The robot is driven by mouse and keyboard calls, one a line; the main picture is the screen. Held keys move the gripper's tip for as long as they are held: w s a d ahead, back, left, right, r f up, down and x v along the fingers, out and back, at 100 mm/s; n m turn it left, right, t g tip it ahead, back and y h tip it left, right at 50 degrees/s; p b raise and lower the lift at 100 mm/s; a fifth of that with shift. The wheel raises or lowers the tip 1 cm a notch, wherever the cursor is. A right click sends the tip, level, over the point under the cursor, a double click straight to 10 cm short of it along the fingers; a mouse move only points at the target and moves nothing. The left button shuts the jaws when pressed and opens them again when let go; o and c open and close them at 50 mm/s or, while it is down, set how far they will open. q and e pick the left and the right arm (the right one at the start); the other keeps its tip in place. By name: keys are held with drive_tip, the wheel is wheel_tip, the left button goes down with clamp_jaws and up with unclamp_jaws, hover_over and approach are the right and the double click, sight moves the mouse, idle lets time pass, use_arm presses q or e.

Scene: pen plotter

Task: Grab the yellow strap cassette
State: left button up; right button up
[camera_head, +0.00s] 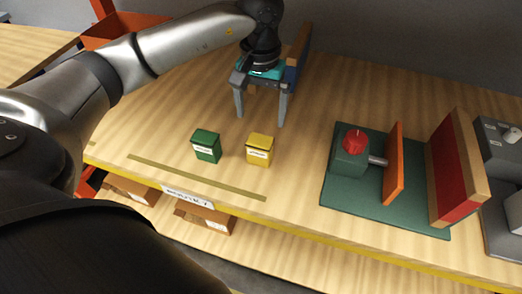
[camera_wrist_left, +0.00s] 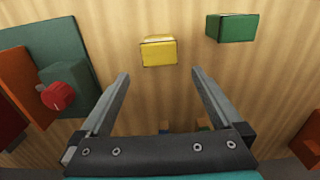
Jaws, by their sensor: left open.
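The yellow strap cassette (camera_head: 259,150) is a small box with a white label, standing on the wooden bench in the head view. In the left wrist view the yellow cassette (camera_wrist_left: 159,51) lies beyond the fingertips, roughly in line with the gap between them. My left gripper (camera_head: 261,117) is open and empty, behind the cassette and apart from it. Its two fingers also show in the left wrist view (camera_wrist_left: 160,74). A green cassette (camera_head: 206,146) stands just left of the yellow one; it also shows in the left wrist view (camera_wrist_left: 232,27). My right gripper is not in view.
A dark green base plate (camera_head: 337,195) at the right carries a red knob (camera_head: 354,141), an orange plate (camera_head: 394,164) and a red-faced wooden block (camera_head: 454,170). A blue and wooden block (camera_head: 298,50) stands behind the gripper. The bench around the cassettes is clear.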

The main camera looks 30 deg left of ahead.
sight(260, 138)
use_arm(q)
wheel_tip(260, 138, down, 9)
drive_tip(key=shift+s+f+b, duration=0.1)
drive_tip(key=shift+b, duration=0.4)
drive_tip(key=c, duration=1.4)
